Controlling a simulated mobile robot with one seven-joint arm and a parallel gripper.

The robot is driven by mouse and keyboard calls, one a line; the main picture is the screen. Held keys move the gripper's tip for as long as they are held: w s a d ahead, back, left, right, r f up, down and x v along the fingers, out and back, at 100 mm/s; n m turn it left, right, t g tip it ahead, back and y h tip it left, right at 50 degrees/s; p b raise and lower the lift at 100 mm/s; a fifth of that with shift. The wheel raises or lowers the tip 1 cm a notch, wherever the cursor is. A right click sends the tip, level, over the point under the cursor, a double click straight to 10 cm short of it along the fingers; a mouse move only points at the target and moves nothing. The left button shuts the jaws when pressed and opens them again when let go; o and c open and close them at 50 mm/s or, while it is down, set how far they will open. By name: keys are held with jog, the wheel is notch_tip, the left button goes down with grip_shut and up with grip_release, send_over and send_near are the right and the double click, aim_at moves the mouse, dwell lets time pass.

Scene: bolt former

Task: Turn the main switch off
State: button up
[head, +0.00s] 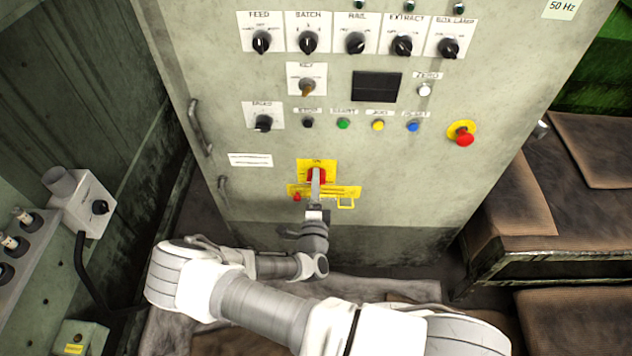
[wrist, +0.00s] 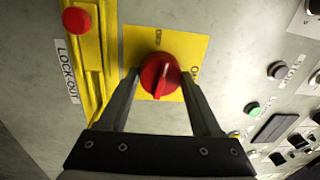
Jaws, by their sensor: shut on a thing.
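The main switch is a red rotary knob (wrist: 160,77) on a yellow plate (wrist: 198,50) low on the cabinet front. In the wrist view the plate has lettering above the knob and to its right. The knob's raised grip runs roughly up and down there; I cannot tell for sure which mark it points to. My gripper (head: 316,174) reaches up to the knob from below in the head view and hides part of it. In the wrist view its two fingers stand on either side of the knob, shut on it.
A yellow lock-out bar (head: 343,191) with a small red knob lies just below the switch. The grey cabinet (head: 260,205) carries rotary selectors, coloured buttons and a red emergency stop (head: 463,136). Handles (head: 199,128) are at its left edge. A brown bench (head: 575,190) stands right.

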jog(key=shift+n, duration=0.6)
jog(key=o, duration=1.4)
jog(key=shift+c, duration=0.2)
jog(key=shift+s, duration=0.1)
